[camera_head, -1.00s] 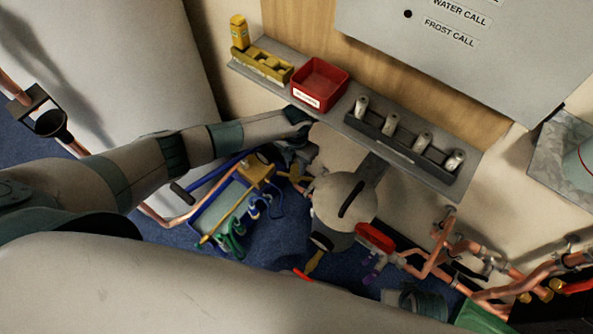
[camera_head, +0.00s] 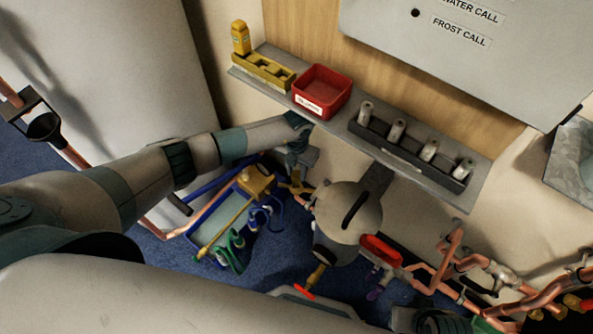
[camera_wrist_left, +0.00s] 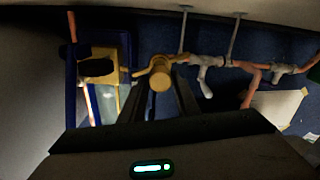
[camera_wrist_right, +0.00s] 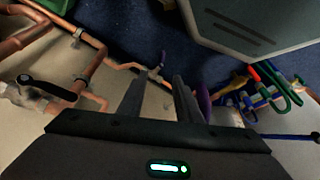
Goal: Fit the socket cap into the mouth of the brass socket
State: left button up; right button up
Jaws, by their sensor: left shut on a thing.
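My left gripper (camera_head: 298,172) is low below the wall shelf. In the left wrist view my left gripper (camera_wrist_left: 158,98) is shut on a round, brass-yellow piece with side lugs (camera_wrist_left: 160,78), apparently the socket cap. Some brass colour also shows by the fingertips in the head view. A pipe fitting (camera_wrist_left: 205,65) lies just right of the piece. I cannot make out the socket's mouth, nor whether cap and socket touch. My right gripper (camera_wrist_right: 158,95) shows fingers apart with nothing clearly between them; a purple handle (camera_wrist_right: 204,102) is beside one finger.
The grey shelf (camera_head: 335,122) holds a yellow block (camera_head: 262,74), a red tray (camera_head: 322,91) and a dark rack (camera_head: 410,151) with several metal cylinders. A blue-framed rack (camera_head: 222,217) stands on the floor. Copper pipes (camera_head: 450,262) crowd the right. A rounded body (camera_head: 345,225) blocks the middle.

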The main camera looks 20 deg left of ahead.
pick_arm(q)
jog(key=shift+f+b, duration=0.35)
jog(key=shift+f, duration=0.35)
pick_arm(e)
jog(key=shift+w+a+f+t, duration=0.15)
jog(key=shift+w+a+t, duration=0.25)
jog(key=shift+w+a, duration=0.25)
jog(key=shift+s, duration=0.1)
pick_arm(q)
jog(key=shift+f, duration=0.2)
pick_arm(e)
jog(key=shift+a+y, duration=0.1)
jog(key=shift+y, duration=0.2)
pick_arm(q)
jog(key=shift+f+n+b, duration=0.3)
jog(key=shift+f+n, duration=0.1)
jog(key=shift+f, duration=0.05)
jog(key=shift+f+n, duration=0.5)
jog(key=shift+f, duration=0.1)
jog(key=shift+f+b, duration=0.15)
jog(key=shift+b, duration=0.15)
pick_arm(e)
jog(key=shift+w+a+t+y, duration=0.3)
jog(key=shift+w+a+t, duration=0.1)
jog(key=shift+a, duration=0.4)
pick_arm(q)
jog(key=shift+n, duration=0.3)
pick_arm(e)
jog(key=shift+w, duration=0.1)
